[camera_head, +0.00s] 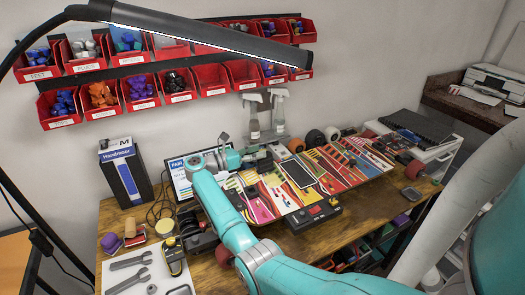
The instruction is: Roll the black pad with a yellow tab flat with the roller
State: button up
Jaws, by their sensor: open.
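A brightly patterned board (345,185) lies across the middle of the workbench. A dark rectangular pad with a pale edge (298,173) lies on it; I cannot make out a yellow tab at this size. My teal arm reaches over the left part of the board. My gripper (268,158) is at the board's back left edge, open, small and partly hidden among dark parts there. I cannot tell whether it touches anything. I cannot pick out the roller with certainty; a small brown, wooden-looking piece (130,228) stands at the bench's left.
Wrenches (130,275) and a yellow-black tool (172,255) lie at front left. A black box with a red button (314,214) sits at the board's front edge. Spray bottles (253,115) and red bins (140,92) are behind. A lamp (200,30) hangs above.

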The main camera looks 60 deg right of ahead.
jog(key=shift+x, duration=1.35)
grip_shut()
